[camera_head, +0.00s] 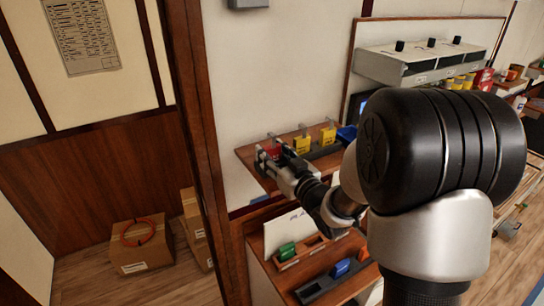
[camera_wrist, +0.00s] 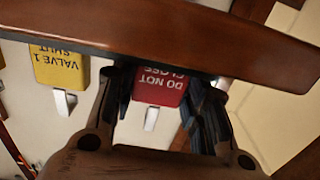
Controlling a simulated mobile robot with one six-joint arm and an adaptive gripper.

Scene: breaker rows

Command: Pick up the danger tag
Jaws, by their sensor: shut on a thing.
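The red tag (camera_wrist: 160,92), reading "DO NOT" with a second line partly hidden, appears upside down in the wrist view with a pale hook on it. I take it as the danger tag. My gripper (camera_wrist: 158,100) has one finger on each side of it and is shut on it. In the head view my gripper (camera_head: 268,158) is at the left end of the upper wooden shelf (camera_head: 246,155), largely covering the red tag (camera_head: 273,152). Whether the tag still rests on its support cannot be told.
A yellow tag (camera_wrist: 60,66) reading "VALVE 1 SHUT" hangs beside the red one. Two yellow tags (camera_head: 302,145) stand right of my gripper in the head view. The dark wooden edge (camera_wrist: 160,38) runs close past my fingers. A lower shelf holds green (camera_head: 286,251) and blue (camera_head: 340,268) pieces.

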